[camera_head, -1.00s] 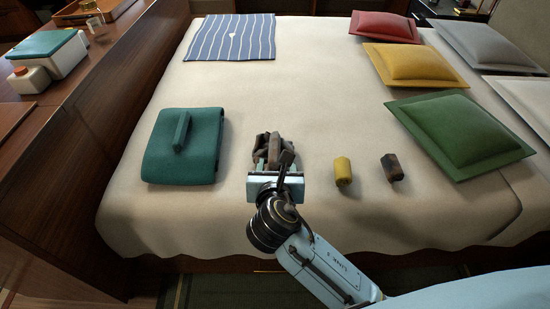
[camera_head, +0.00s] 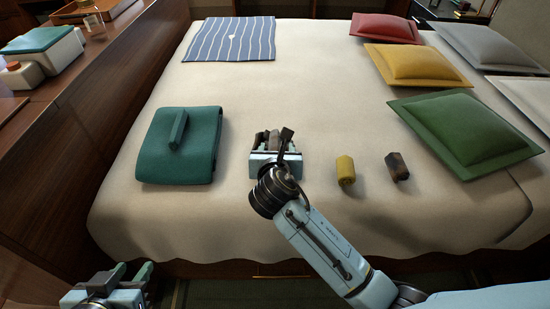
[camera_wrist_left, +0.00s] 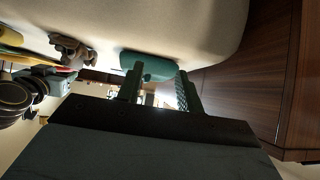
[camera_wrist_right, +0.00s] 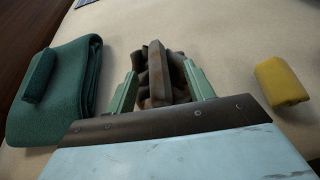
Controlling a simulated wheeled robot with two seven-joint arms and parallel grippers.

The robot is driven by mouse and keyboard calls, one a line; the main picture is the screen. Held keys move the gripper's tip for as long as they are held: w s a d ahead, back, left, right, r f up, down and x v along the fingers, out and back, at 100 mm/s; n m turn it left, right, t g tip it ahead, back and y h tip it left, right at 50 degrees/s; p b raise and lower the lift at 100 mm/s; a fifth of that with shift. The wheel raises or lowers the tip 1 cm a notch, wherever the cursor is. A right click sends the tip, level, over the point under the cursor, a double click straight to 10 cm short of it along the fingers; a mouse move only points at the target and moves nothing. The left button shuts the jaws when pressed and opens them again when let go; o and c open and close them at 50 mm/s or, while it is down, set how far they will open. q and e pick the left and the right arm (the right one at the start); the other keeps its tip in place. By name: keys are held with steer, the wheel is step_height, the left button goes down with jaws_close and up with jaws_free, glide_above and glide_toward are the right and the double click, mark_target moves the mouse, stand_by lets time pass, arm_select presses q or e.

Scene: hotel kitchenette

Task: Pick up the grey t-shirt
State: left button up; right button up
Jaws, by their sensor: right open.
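A small grey-brown folded bundle (camera_head: 268,138), which looks like the grey t-shirt, lies on the bed's near part. In the right wrist view the bundle (camera_wrist_right: 157,75) stands between the two spread fingers of my right gripper (camera_wrist_right: 160,92), with a gap visible on each side. In the head view my right gripper (camera_head: 276,158) hides most of the bundle. My left gripper (camera_head: 128,275) is open and empty, low at the bottom left, off the bed's near edge. In the left wrist view its two fingers (camera_wrist_left: 160,88) are apart.
A teal folded cloth (camera_head: 160,150) lies left of the bundle. A yellow roll (camera_head: 345,170) and a dark brown roll (camera_head: 397,167) lie to the right, with a green cushion (camera_head: 465,130) beyond. The bed cover (camera_head: 290,95) behind the bundle is clear.

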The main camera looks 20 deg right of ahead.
mark_target(275, 145)
steer(key=shift+w+f+b, duration=0.55)
steer(key=shift+w+b, duration=0.15)
steer(key=shift+w, duration=0.1)
steer(key=shift+b+x, duration=0.8)
steer(key=shift+x, duration=0.35)
steer(key=shift+w, duration=0.2)
arm_select(q)
steer(key=w+d+r+t+h, duration=0.1)
steer(key=w+d+r+t, duration=0.1)
steer(key=r+t, duration=0.2)
steer(key=w+d+r+t+h, duration=0.1)
steer(key=r+t, duration=0.3)
steer(key=r, duration=0.4)
steer(key=shift+w+d+r+m+t+h, duration=0.2)
steer(key=shift+w+d+m+t+h, duration=0.15)
steer(key=shift+w+h, duration=0.25)
arm_select(e)
steer(key=shift+c, duration=0.2)
jaws_close()
